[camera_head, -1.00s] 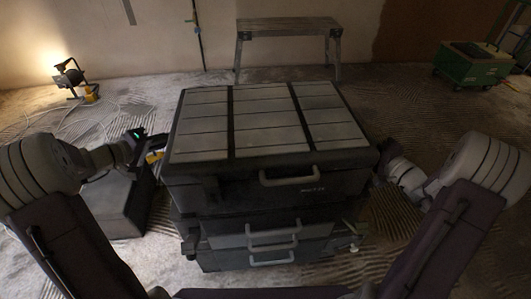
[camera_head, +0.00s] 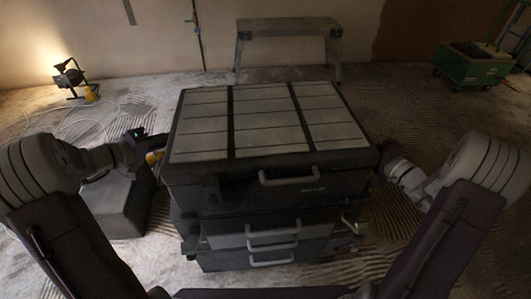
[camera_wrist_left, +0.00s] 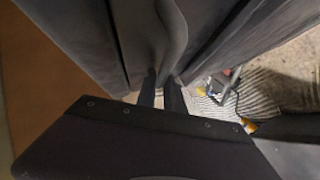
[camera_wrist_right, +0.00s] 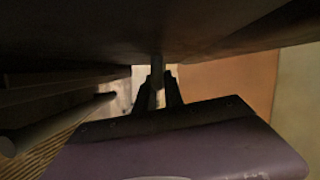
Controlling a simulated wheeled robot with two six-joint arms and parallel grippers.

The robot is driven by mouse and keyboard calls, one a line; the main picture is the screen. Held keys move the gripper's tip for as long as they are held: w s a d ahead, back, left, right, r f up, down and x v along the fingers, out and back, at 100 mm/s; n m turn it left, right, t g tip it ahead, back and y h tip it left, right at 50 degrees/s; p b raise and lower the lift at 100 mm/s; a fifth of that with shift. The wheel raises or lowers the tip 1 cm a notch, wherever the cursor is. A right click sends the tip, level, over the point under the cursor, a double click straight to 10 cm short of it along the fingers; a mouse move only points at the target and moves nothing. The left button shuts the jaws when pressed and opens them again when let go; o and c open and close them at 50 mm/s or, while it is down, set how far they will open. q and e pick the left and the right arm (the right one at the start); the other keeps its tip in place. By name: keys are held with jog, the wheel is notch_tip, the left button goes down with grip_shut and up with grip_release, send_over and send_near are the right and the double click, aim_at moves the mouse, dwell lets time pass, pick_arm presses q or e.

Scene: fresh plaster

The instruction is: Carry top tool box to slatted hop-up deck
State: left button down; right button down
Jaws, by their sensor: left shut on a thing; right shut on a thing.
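The top tool box (camera_head: 270,130) is a large dark case with pale panels on its lid and a grey front handle. It sits level over the stack of lower tool boxes (camera_head: 222,242) in the head view; I cannot tell whether there is a gap beneath it. My left gripper (camera_wrist_left: 162,92) is shut on a side handle (camera_wrist_left: 172,40) of the top box. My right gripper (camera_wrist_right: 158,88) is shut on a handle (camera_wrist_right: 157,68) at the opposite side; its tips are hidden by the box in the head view. The hop-up deck (camera_head: 288,25) stands at the back wall.
A lit work lamp (camera_head: 68,76) with a cable stands at the back left. A green wheeled crate (camera_head: 470,67) stands at the back right. A dark box (camera_head: 122,205) lies left of the stack. Floor between stack and deck looks clear.

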jog(key=shift+d+r+p, duration=0.1)
jog(key=shift+r+p, duration=2.45)
jog(key=shift+r, duration=0.05)
jog(key=shift+w, duration=0.1)
